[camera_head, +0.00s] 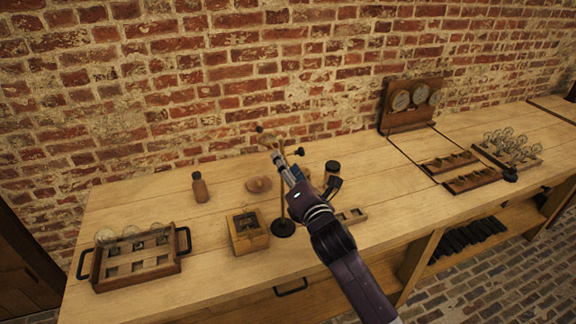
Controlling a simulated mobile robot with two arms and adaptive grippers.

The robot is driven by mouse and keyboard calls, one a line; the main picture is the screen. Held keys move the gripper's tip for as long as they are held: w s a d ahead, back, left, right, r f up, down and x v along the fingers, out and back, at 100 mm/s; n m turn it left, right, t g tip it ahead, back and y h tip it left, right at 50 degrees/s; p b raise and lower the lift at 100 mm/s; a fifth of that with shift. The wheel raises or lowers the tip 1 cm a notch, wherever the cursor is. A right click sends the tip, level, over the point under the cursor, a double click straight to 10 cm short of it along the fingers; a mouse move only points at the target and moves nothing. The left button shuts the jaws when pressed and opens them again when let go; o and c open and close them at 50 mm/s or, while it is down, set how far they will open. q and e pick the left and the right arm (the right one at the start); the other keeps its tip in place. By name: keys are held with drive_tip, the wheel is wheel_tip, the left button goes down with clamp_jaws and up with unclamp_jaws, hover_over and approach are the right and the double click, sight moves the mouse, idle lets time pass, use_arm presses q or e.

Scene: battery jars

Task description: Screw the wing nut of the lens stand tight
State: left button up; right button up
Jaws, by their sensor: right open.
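The lens stand has a round black base (283,228) on the wooden bench and a thin upright post. Near its top are a ring-like part (268,141) and small dark knobs. One knob (299,152) sits on the right of the post; I cannot tell for sure which knob is the wing nut. My right gripper (279,158) is open, at the upper part of the stand, with its arm coming from the lower right. The gripper and arm hide part of the post. Whether a finger touches the stand is unclear. My left gripper is not in view.
A wooden box (248,232) stands just left of the stand, with a brown bottle (200,187) and a handled tray (136,259) farther left. A dark-capped jar (332,168) is behind my right arm. A gauge panel (410,104) and racks (472,181) are at right.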

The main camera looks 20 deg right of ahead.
drive_tip(key=c, duration=1.1)
drive_tip(key=shift+c, duration=0.3)
drive_tip(key=shift+m, duration=0.4)
drive_tip(key=shift+m+p, duration=3.4)
drive_tip(key=shift+m, duration=9.8)
